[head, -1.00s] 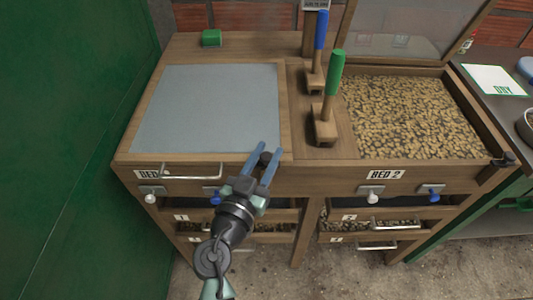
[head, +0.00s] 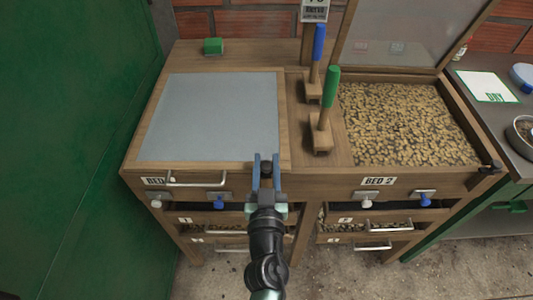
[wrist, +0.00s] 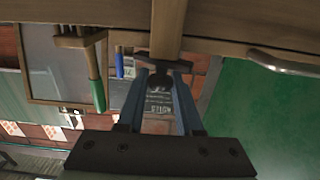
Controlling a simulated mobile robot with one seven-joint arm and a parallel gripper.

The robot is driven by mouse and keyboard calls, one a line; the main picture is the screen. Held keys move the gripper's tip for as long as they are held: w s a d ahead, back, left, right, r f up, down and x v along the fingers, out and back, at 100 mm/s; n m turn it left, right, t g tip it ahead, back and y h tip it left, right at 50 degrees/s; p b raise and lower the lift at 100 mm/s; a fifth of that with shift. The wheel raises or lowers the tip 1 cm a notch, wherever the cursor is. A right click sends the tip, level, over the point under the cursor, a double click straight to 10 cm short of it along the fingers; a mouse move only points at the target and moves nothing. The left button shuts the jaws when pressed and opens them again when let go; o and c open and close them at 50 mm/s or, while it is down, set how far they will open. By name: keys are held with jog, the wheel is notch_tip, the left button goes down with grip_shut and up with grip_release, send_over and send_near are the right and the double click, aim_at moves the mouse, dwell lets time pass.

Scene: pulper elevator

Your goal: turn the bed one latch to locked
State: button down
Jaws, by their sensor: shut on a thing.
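Bed one has its grey panelled lid (head: 215,115) down flat, with a metal handle on its front edge. Its latch is a small dark turn-piece (head: 266,171) at the lid's front right corner, largely hidden by my fingers. In the wrist view the dark latch (wrist: 162,64) sits against the wood, its ends spreading to both sides. My gripper (head: 267,160) reaches up from the front with its two blue fingers either side of the latch. In the wrist view my gripper (wrist: 161,76) is shut on it. The lock mark is not readable.
Bed two (head: 405,120) is open at right, full of beans, its dark latch (head: 490,167) at the front right corner. A green-handled tool (head: 330,90) and a blue-handled tool (head: 318,45) stand between the beds. Valves and drawers line the front. A green wall (head: 70,130) is at left.

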jog(key=r+n+y+p, duration=0.1)
jog(key=p, duration=0.3)
jog(key=shift+y, duration=0.3)
jog(key=y+p, duration=0.1)
jog(key=p, duration=0.1)
jog(key=n+y+p, duration=0.1)
jog(key=p, duration=0.1)
jog(key=shift+w+d+n+p, duration=0.15)
jog(key=shift+n+p, duration=0.15)
jog(key=shift+f+n+g+y+p, duration=0.2)
jog(key=shift+n+g+y+p, duration=0.35)
jog(key=shift+y, duration=0.55)
jog(key=shift+f+n+g+y, duration=0.15)
jog(key=shift+n+g+y, duration=0.2)
jog(key=shift+n+y, duration=0.55)
jog(key=n+g+y+b, duration=0.1)
jog(key=y, duration=0.1)
jog(key=n+g+y+b, duration=0.1)
jog(key=y+b, duration=0.1)
jog(key=n+g+y+b, duration=0.1)
jog(key=n+g, duration=0.1)
jog(key=shift+f+y+b, duration=0.35)
jog(key=shift+y+b, duration=0.05)
jog(key=n+g+y+b, duration=0.2)
jog(key=n+g+b, duration=0.1)
jog(key=b, duration=0.1)
jog(key=shift+r+n+g+y+b, duration=0.2)
jog(key=shift+n+g+y+b, duration=0.35)
jog(key=shift+g+b, duration=0.6)
jog(key=shift+r, duration=0.1)
